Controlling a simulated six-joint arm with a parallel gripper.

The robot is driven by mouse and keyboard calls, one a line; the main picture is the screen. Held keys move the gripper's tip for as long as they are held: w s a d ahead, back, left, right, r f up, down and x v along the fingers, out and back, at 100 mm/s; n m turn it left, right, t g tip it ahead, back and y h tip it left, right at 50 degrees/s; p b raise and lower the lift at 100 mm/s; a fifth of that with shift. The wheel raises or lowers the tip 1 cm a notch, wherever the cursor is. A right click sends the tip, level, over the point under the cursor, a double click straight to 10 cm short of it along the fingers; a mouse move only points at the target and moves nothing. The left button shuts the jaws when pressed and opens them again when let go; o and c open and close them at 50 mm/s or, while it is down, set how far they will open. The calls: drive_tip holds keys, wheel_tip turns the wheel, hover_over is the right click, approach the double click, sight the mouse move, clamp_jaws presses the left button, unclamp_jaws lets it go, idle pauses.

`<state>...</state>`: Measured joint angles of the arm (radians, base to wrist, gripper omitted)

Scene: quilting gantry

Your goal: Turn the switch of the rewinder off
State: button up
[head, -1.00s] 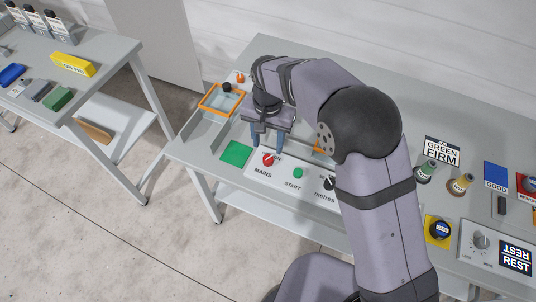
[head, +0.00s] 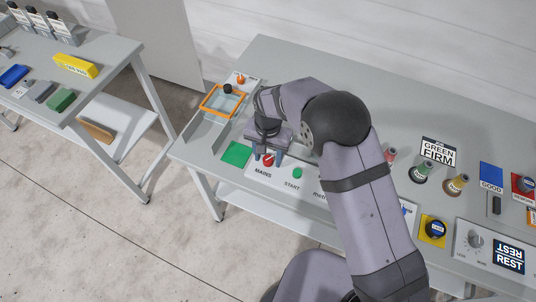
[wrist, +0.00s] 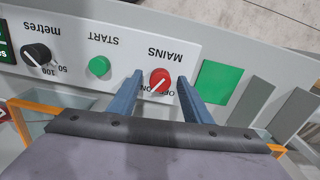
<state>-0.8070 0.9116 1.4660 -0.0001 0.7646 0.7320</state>
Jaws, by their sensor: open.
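The rewinder's control panel (head: 308,187) carries a red MAINS switch (head: 268,161), a round knob with a white line. In the wrist view the red switch (wrist: 160,81) sits between the fingers, and its line slants from lower left to upper right. The lower-left end lies by the upside-down ON lettering; the OFF lettering is on the right, partly covered. My gripper (head: 268,155) is open, with one finger on each side of the switch. The wrist view shows my gripper (wrist: 160,78) with gaps between both fingers and the knob.
A green START button (wrist: 99,67) and a black metres dial (wrist: 36,55) share the panel. A green square (wrist: 219,82) lies beside it. An orange-rimmed frame (head: 223,100) stands behind. Bobbins and a REST panel (head: 498,250) are farther right.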

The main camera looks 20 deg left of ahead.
drive_tip(key=shift+c, duration=0.7)
drive_tip(key=c, duration=0.9)
drive_tip(key=shift+c, duration=0.2)
drive_tip(key=shift+n, duration=0.4)
drive_tip(key=n+b, duration=0.1)
drive_tip(key=n, duration=0.4)
drive_tip(key=shift+b, duration=0.35)
drive_tip(key=n+b, duration=0.1)
drive_tip(key=n, duration=0.5)
drive_tip(key=shift+r, duration=0.1)
drive_tip(key=shift+w+a, duration=0.1)
drive_tip(key=o, duration=1.1)
